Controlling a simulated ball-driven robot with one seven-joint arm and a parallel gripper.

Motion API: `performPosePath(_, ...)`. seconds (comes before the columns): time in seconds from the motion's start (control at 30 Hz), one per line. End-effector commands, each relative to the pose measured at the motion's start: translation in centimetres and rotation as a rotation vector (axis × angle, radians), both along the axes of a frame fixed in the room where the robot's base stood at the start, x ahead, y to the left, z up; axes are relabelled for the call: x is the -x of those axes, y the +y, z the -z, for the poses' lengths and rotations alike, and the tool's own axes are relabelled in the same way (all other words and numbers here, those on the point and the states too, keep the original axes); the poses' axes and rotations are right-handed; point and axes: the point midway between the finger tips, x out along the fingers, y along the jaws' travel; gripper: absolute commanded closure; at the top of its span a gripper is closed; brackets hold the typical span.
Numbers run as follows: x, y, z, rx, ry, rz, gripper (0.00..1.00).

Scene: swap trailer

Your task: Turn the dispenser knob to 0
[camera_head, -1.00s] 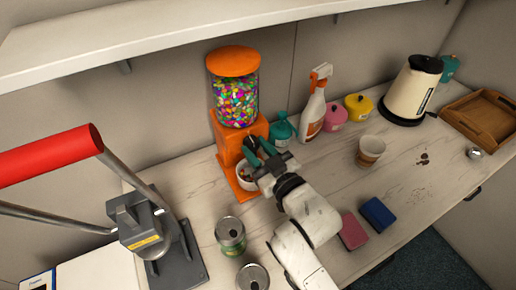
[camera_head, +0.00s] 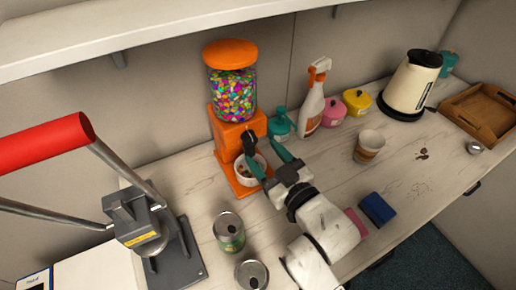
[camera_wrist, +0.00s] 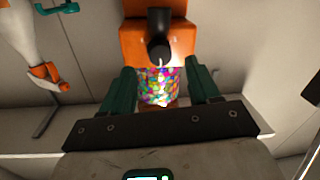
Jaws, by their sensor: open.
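The orange dispenser (camera_head: 228,131) stands on the counter against the wall, its clear jar (camera_head: 232,98) full of colored candy. Its black knob (camera_head: 249,139) is on the front and also shows in the wrist view (camera_wrist: 159,48), with a pale mark on its edge. I cannot read any numbers around it. My gripper (camera_head: 265,156) has its green fingers spread, empty, just in front of and below the knob, apart from it. In the wrist view the fingers (camera_wrist: 163,82) stand either side of the jar, with the knob just beyond their tips.
A white bowl (camera_head: 244,175) with some candy sits under the dispenser, close to my fingers. An open can (camera_head: 229,232) and a red-handled press (camera_head: 150,232) are to the left.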

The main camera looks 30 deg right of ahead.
Motion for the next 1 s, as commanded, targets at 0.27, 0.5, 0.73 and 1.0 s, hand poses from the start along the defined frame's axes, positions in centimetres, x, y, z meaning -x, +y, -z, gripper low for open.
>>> performPosePath(0.27, 4.8, -0.4, 0.1, 0.001, 0.002, 0.0, 0.39)
performPosePath(0.5, 6.4, -0.5, -0.1, 0.001, 0.001, 0.0, 0.39)
performPosePath(0.73, 6.5, -0.6, -0.2, 0.001, 0.0, 0.0, 0.39)
performPosePath(1.0, 6.5, -0.6, -0.2, 0.0, 0.0, 0.0, 0.39)
